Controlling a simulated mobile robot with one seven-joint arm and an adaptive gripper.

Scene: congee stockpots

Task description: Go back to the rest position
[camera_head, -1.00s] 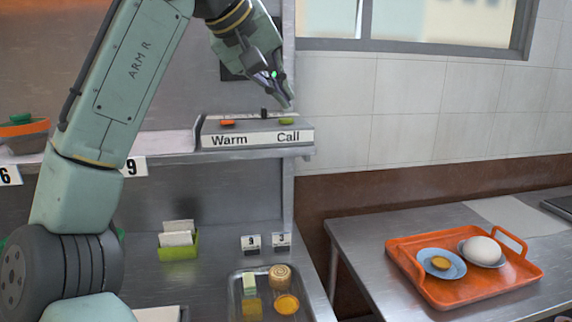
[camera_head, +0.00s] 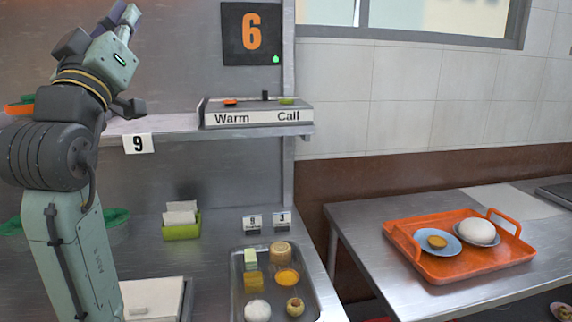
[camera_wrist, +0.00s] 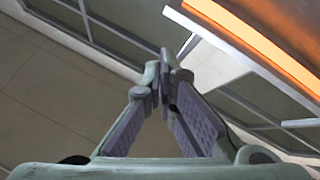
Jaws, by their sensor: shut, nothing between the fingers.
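My gripper (camera_head: 126,17) is raised at the upper left of the head view, above the shelf and pointing up. In the wrist view its fingertips (camera_wrist: 164,75) are together with nothing between them. My arm is folded upright at the left side. The Warm and Call button box (camera_head: 257,114) sits on the shelf to the right of my gripper, well apart from it. It has an orange button on the left and a green button on the right.
A black sign showing an orange 6 (camera_head: 251,34) hangs above the box. A metal tray (camera_head: 237,294) with several foods lies on the counter. A green card holder (camera_head: 180,230) stands behind it. An orange tray (camera_head: 462,268) with two dishes is on the right table.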

